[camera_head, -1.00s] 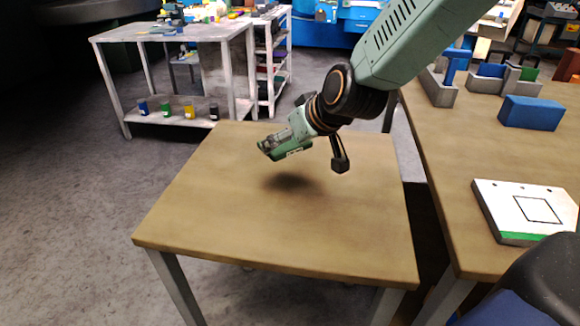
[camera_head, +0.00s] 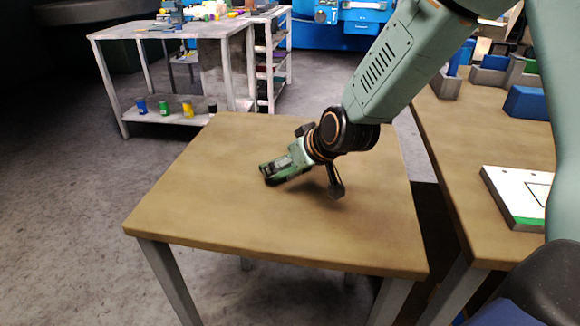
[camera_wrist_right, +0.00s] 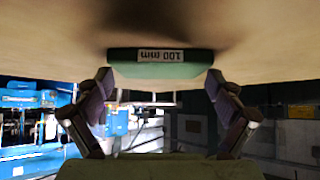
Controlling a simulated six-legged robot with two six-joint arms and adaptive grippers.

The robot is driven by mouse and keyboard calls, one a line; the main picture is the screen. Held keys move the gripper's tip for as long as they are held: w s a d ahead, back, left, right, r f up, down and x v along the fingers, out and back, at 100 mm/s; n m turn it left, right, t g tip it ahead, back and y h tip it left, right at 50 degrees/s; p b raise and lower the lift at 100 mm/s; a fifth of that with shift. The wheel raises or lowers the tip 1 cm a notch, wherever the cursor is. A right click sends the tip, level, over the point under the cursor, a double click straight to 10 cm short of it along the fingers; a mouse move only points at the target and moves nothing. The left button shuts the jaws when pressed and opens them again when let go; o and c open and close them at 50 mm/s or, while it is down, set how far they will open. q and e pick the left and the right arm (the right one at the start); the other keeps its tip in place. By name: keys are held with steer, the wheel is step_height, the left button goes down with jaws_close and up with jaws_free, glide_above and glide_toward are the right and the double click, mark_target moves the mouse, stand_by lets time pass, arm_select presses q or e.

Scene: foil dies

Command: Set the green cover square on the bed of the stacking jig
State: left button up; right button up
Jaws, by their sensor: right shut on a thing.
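My right gripper (camera_head: 308,170) reaches down over the near wooden table from the upper right. In the right wrist view its two fingers (camera_wrist_right: 160,78) stand at either side of a green flat piece marked "100 mm", the green cover (camera_wrist_right: 158,70), and are shut on it. The cover hangs low over the wooden surface, with a dark shadow by it; I cannot tell whether it touches. Grey walled blocks (camera_head: 489,76) with blue and green parts stand on the right table; I cannot tell which is the stacking jig. My left gripper is out of view.
The near table (camera_head: 200,215) is otherwise bare. On the right table lie a white plate (camera_head: 508,188) with a square outline and green front edge, and a blue block (camera_head: 525,103). A white bench (camera_head: 165,32) with several small coloured jars on its lower shelf stands at the back left.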

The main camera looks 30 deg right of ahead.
steer(key=shift+s+a, duration=0.1)
steer(key=shift+s, duration=0.2)
steer(key=o, duration=0.7)
steer(key=shift+o, duration=0.5)
steer(key=shift+w+f, duration=0.15)
steer(key=shift+w, duration=0.05)
steer(key=shift+s, duration=0.1)
